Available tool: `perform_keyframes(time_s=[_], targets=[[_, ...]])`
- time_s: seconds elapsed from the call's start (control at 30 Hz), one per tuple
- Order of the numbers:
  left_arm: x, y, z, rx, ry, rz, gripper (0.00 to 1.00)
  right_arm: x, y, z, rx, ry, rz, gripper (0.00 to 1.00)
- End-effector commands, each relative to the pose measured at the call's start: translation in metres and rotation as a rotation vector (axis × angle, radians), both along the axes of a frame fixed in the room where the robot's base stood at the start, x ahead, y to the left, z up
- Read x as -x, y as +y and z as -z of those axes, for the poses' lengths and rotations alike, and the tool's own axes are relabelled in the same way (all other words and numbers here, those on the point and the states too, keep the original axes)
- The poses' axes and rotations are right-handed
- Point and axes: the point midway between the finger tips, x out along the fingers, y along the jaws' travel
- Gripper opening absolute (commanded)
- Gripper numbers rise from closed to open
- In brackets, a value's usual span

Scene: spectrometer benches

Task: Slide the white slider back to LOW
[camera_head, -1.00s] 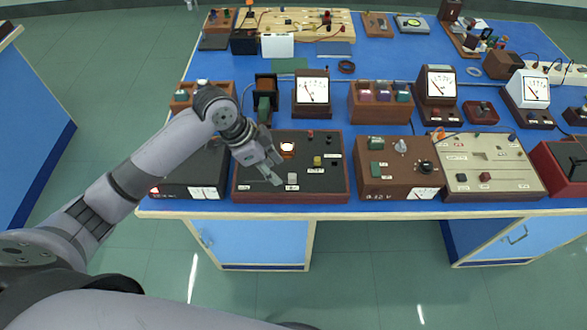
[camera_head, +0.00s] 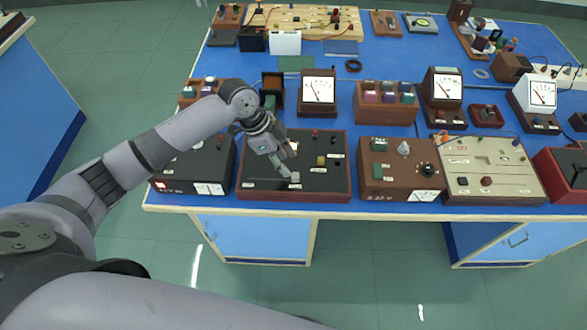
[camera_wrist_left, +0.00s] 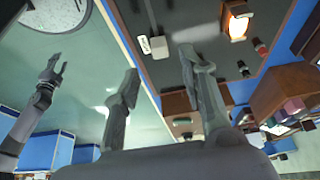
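The white slider (camera_head: 296,177) is a small pale block near the front edge of the black-topped, wood-sided box (camera_head: 325,190). My left gripper (camera_head: 287,172) is low over the box, just left of the slider. In the left wrist view my left gripper (camera_wrist_left: 158,66) has its two fingers spread with nothing between them. The slider (camera_wrist_left: 159,47) shows just past the gap between the fingertips; whether a finger touches it I cannot tell. The LOW marking is not readable. My right gripper (camera_wrist_left: 56,72) shows at the left of the wrist view, away from the bench, fingers apart.
A black unit (camera_head: 195,165) stands to the left and a brown unit with knobs (camera_head: 398,170) to the right. Meters stand behind. The floor in front is free.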

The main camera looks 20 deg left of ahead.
Motion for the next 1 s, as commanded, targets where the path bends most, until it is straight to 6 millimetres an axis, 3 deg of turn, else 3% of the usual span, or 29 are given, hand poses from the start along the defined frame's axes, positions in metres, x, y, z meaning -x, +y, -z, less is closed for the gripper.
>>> perform_keyframes(time_s=[0.2,0.4,0.73,1.0], targets=[[-0.004,-0.016,0.037,0.001,0.002,0.001,0.38,0.001,0.006,-0.008,-0.007,0.001,0.001,0.40],[-0.006,-0.022,0.054,0.000,0.001,0.000,0.38,0.001,0.005,-0.010,-0.006,0.001,0.001,0.40],[-0.006,-0.023,0.058,0.000,-0.001,0.001,0.38,0.001,0.001,-0.010,-0.002,0.001,-0.001,0.40],[-0.006,-0.023,0.057,0.000,0.000,0.001,0.20,0.001,-0.001,-0.010,0.002,0.002,-0.002,0.40]])
